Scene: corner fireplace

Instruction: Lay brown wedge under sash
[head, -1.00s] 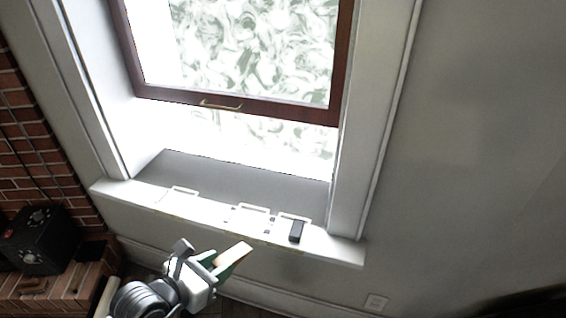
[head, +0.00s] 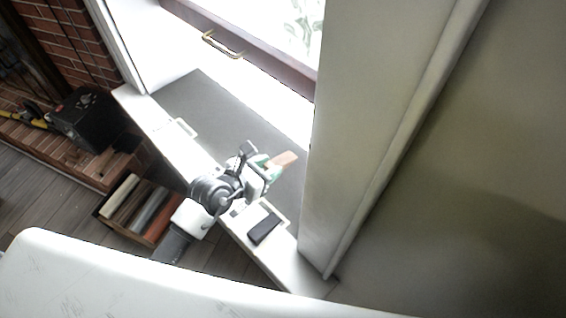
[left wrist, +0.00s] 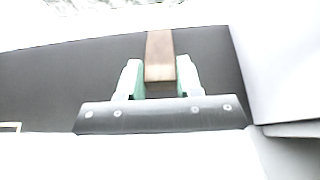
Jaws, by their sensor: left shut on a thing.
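The brown wedge (head: 284,158) is held between the green-lined fingers of my left gripper (head: 266,168). In the left wrist view, the wedge (left wrist: 159,54) sticks out forward from between the fingertips (left wrist: 158,78), over the dark grey sill. The gripper is over the inner sill near the right side of the window. The raised sash (head: 262,47) has a dark brown bottom rail with a brass handle (head: 219,46). The wedge is apart from the rail in the picture. My right gripper is not in view.
Another white outline (head: 184,128) is farther left. The white right-hand frame (head: 352,120) rises close beside the gripper. A crate of several pieces (head: 105,212) and a black box (head: 90,120) stand lower left.

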